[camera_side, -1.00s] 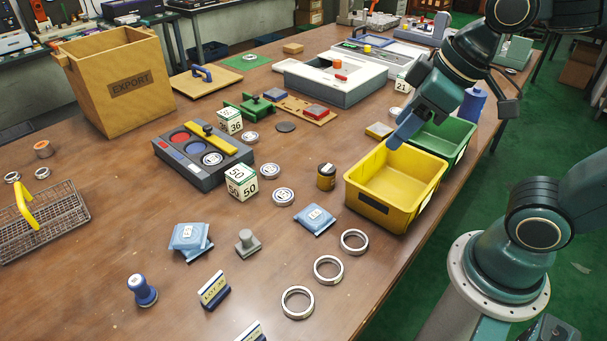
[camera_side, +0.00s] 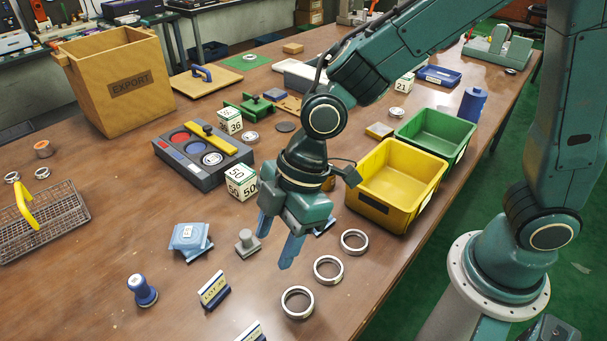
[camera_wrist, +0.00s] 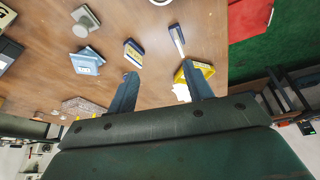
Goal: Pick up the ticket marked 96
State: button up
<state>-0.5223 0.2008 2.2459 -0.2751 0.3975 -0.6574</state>
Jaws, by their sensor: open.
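I cannot read a ticket marked 96 in either view. In the wrist view a yellow thing (camera_wrist: 199,71) with a white, paper-like piece (camera_wrist: 182,92) lies by my right-hand finger, which partly hides it; I cannot tell whether this is the ticket. It does not show in the side view. My gripper (camera_side: 278,243) points down above the table, between the grey knob-topped block (camera_side: 247,242) and the rings. In the wrist view my gripper (camera_wrist: 160,70) has its fingers wide apart with nothing between them.
A lot sign (camera_side: 214,291) and a second, cut-off sign (camera_side: 251,332) stand at the front. Metal rings (camera_side: 297,315) lie to the right of them. A blue stamp (camera_side: 143,291) and blue packets (camera_side: 190,237) are left. Yellow (camera_side: 375,209) and green (camera_side: 463,157) bins stand right.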

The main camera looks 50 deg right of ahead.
aim_at(249, 329)
jog(key=s+a+f+n+g, duration=0.1)
jog(key=a+f+n, duration=0.1)
jog(key=a+f, duration=0.2)
jog(key=shift+s+a+f, duration=0.2)
jog(key=shift+a+f, duration=0.1)
jog(key=shift+a, duration=0.2)
jog(key=shift+f, duration=0.1)
jog(key=shift+x, duration=4.15)
jog(key=shift+a, duration=0.1)
jog(key=shift+x, duration=2.55)
grip_shut()
